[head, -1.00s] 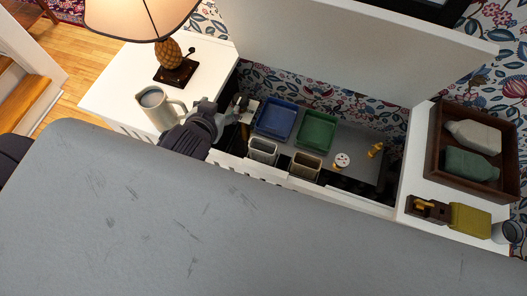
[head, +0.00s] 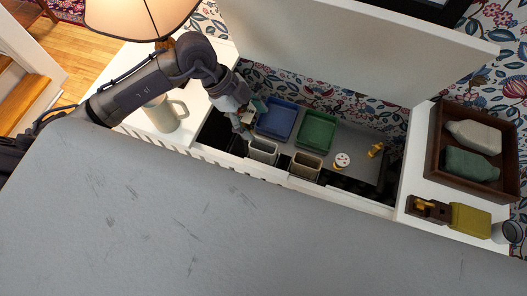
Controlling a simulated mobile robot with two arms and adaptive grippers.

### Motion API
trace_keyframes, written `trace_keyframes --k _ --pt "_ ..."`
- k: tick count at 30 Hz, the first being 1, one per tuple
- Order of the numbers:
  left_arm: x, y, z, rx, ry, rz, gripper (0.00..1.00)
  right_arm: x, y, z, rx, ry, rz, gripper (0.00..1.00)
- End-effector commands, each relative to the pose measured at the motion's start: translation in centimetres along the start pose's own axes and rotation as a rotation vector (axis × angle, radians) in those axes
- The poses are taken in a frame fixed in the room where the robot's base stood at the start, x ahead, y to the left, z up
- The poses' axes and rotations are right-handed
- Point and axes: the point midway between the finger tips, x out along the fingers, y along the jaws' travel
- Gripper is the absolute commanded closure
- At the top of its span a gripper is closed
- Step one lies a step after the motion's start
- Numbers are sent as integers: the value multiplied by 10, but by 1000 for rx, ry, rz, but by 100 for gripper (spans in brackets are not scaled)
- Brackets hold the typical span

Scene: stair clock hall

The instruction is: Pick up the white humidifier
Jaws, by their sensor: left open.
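I cannot surely tell which thing is the white humidifier. A small round piece with a white, dark-dotted top (head: 342,160) stands in the open white chest, right of centre. A pale jug with a handle (head: 162,114) stands on the white top at left, partly behind my left arm. My left gripper (head: 247,119) is open at the chest's left end, beside the blue tray (head: 275,119). The gripper and wrist hide part of that end; whether something lies between the fingers is unclear.
The chest also holds a green tray (head: 316,131), two small bins (head: 263,152) (head: 305,166) and a yellow item (head: 376,150). Its raised lid (head: 350,50) stands behind. A lamp (head: 140,15) is at upper left. A brown tray (head: 437,150) with two bottles is at right.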

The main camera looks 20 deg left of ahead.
Motion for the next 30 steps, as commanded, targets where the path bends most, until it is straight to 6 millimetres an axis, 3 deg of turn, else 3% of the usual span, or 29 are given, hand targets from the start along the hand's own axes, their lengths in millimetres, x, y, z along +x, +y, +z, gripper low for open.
trace_keyframes --k 3,6,15,23,30 --pt "-4 0 26 -58 -116 21 29 -1 0 0 -1 0 -1 100" --pt "6 1 33 -76 -140 27 29 -4 0 0 -1 0 -1 100" --pt "62 3 39 -73 -136 27 29 -15 -2 -2 0 0 -2 100" --pt "82 4 41 -71 -135 27 29 -21 -3 -2 1 1 -4 100" --pt "117 3 45 -72 -135 26 29 -35 -2 -4 2 1 -3 100"
